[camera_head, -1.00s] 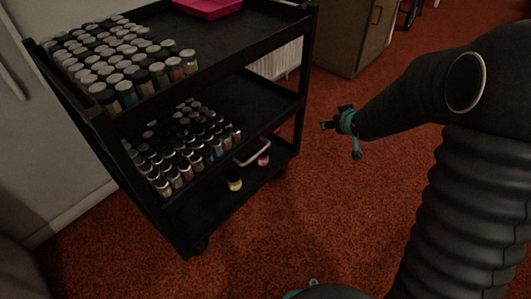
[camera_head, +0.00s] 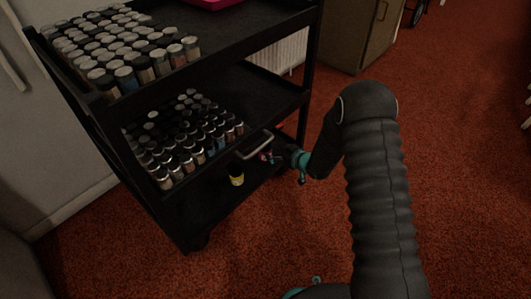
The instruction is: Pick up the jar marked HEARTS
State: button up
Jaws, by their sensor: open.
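On the bottom shelf (camera_head: 203,203) of the black cart stand a yellow jar with a dark lid (camera_head: 237,177) and, to its right, a small pinkish-red jar (camera_head: 266,156). No label is readable in this view, so I cannot tell which jar is marked HEARTS. My gripper (camera_head: 279,157) is open at the right side of the cart, pointing left toward the lower shelf. It is close beside the pinkish-red jar and partly covers it. I cannot tell whether they touch.
Several rows of jars fill the left of the top shelf (camera_head: 218,40) and middle shelf (camera_head: 255,88). A pale handle-like loop (camera_head: 255,145) is just above the pinkish-red jar. A cart post (camera_head: 312,70) rises near my arm. Red carpet (camera_head: 455,170) is open at right.

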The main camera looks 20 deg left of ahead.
aim_at(267, 148)
jog(key=x, duration=1)
jog(key=shift+b, duration=0.3)
jog(key=c, duration=1.3)
